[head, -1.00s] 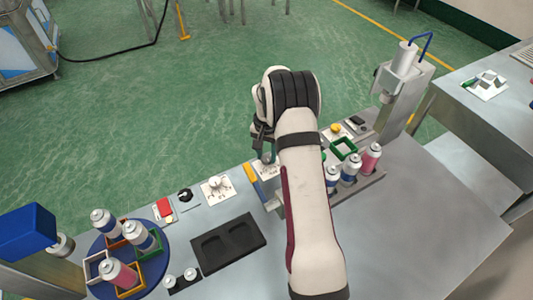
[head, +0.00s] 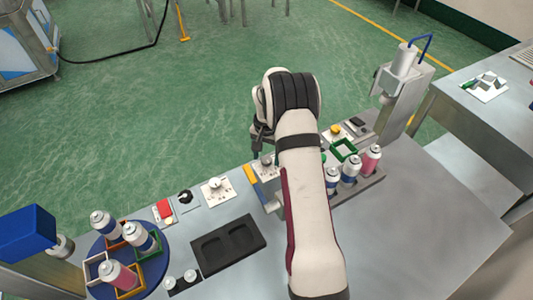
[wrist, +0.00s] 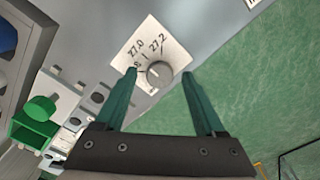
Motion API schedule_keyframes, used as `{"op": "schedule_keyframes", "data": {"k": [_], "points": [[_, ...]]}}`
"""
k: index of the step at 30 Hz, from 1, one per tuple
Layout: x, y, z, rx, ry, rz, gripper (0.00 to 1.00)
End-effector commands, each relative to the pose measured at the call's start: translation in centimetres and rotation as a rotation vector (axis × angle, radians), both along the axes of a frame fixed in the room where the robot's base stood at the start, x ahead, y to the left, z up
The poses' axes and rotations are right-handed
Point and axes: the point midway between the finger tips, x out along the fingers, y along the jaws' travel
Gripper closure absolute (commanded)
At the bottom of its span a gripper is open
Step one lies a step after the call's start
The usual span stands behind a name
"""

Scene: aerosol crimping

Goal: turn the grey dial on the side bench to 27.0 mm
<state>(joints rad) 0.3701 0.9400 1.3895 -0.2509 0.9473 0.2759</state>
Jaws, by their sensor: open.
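The grey dial (wrist: 159,73) sits on a white plate (wrist: 150,42) in the wrist view. The plate's marks read 27.0 and 27.2, and another label is partly hidden by the left finger. The dial's exact setting is too small to read. My gripper (wrist: 159,71) is open, with its teal fingertips on either side of the dial in the picture; I cannot tell whether they touch it.
A black tray (head: 228,243) lies in front. Cans in a rack (head: 352,190) stand right of the arm.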

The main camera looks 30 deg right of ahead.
Motion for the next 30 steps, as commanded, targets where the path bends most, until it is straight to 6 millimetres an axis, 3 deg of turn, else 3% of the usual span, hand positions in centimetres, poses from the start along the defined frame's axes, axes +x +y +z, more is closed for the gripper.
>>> {"op": "schedule_keyframes", "data": {"k": [5, 12, 18, 23, 30], "points": [[0.1, 0.0, 2.1, -0.001, -0.003, -0.001, 0.29], [0.1, 0.0, 9.8, -0.002, -0.007, -0.001, 0.29], [0.1, 0.0, 14.4, -0.001, -0.003, 0.0, 0.29], [0.0, 0.0, 15.7, -0.001, -0.001, 0.0, 0.29], [0.0, 0.0, 15.8, 0.0, 0.0, 0.0, 0.29]]}}
